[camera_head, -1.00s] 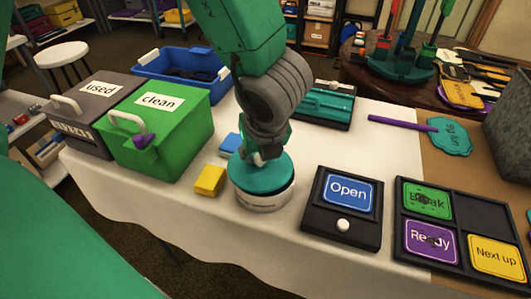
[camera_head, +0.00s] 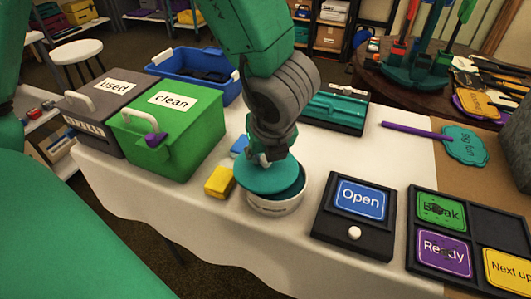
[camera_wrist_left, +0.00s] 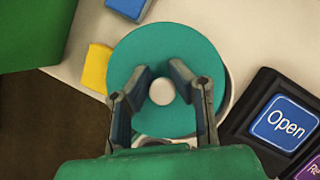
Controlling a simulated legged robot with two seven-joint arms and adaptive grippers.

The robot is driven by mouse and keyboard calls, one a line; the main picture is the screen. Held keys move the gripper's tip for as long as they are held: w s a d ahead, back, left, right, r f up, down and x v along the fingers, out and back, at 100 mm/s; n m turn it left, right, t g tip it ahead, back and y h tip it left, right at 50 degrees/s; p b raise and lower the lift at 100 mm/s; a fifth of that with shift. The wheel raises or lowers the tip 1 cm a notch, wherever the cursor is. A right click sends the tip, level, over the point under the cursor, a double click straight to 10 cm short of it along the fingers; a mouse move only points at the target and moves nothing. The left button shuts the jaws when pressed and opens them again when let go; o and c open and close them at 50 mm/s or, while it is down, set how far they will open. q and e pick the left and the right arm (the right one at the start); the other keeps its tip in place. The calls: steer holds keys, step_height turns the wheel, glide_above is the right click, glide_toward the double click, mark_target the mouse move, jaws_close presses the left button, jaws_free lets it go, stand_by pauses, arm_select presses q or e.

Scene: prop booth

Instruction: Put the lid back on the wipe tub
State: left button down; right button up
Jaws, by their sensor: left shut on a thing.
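The white wipe tub (camera_head: 275,208) stands on the table, and its dark open inside shows at the right of the lid. The round teal lid (camera_head: 258,180) is over the tub, off-centre to the left and seemingly tilted. My left gripper (camera_head: 265,156) is above the lid, shut on its pale knob. In the left wrist view the fingers (camera_wrist_left: 161,84) stand either side of the knob, and the lid (camera_wrist_left: 150,118) hides most of the tub (camera_wrist_left: 229,92). Whether the lid touches the rim is not clear. My right gripper is not in view.
Yellow (camera_head: 219,182) and blue (camera_head: 239,146) blocks lie close left of the tub. The green "clean" box (camera_head: 180,140) and grey "used" box (camera_head: 84,137) stand further left. The black "Open" panel (camera_head: 347,240) is close on the right. Bare tablecloth lies behind it.

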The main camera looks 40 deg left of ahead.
mark_target(276, 165)
arm_select(q)
steer(key=shift+d+r, duration=0.15)
steer(key=shift+d, duration=0.75)
steer(key=shift+a, duration=0.3)
steer(key=shift+d, duration=0.95)
steer(key=shift+a, duration=0.45)
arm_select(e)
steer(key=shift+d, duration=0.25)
arm_select(q)
steer(key=shift+d, duration=0.35)
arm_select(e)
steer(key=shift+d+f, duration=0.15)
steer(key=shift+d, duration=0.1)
arm_select(q)
steer(key=c, duration=1.6)
jaws_free()
steer(key=shift+o, duration=1.2)
steer(key=shift+a, duration=0.15)
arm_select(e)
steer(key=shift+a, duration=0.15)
